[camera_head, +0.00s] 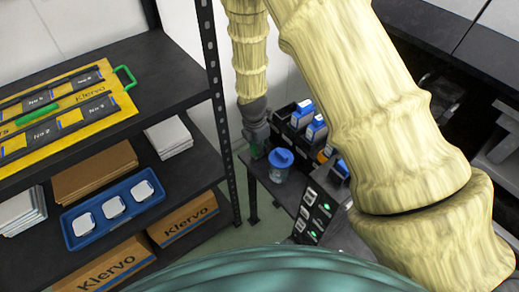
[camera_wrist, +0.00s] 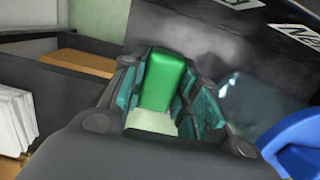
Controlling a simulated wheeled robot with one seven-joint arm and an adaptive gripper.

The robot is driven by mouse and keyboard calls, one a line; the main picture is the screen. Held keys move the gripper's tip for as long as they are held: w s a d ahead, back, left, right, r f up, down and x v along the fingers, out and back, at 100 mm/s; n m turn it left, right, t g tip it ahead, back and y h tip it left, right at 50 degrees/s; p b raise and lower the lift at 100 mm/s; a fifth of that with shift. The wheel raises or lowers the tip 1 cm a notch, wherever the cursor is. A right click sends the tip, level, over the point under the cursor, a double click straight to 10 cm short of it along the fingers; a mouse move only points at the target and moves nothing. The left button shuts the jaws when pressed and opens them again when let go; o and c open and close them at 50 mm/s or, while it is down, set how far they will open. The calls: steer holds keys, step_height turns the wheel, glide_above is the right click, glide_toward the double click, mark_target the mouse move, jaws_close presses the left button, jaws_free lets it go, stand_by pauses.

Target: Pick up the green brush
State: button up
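A green block-like piece, which looks like part of the green brush (camera_wrist: 163,82), is between the teal-padded fingers of my gripper (camera_wrist: 166,92) in the wrist view. A pale patch lies below it. The pads are close along both sides of the green piece, but I cannot tell whether they press on it. In the head view my gripper (camera_head: 258,143) points down at the left end of the dark table, with a bit of green (camera_head: 257,151) at its fingertips. The rest of the brush is hidden.
A clear container with a blue lid (camera_head: 280,160) stands just right of my gripper. Dark bins with blue-and-white bottles (camera_head: 316,130) are behind it. A dark shelf rack (camera_head: 214,95) stands at left, holding a yellow board (camera_head: 70,135) and a blue tray (camera_head: 77,212).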

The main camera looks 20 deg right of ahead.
steer(key=c, duration=0.3)
steer(key=shift+r, duration=0.15)
step_height(320, 180, up, 10)
steer(key=shift+f+b, duration=0.1)
steer(key=shift+b, duration=0.2)
stand_by(0.3)
steer(key=o, duration=0.5)
steer(key=c, duration=0.3)
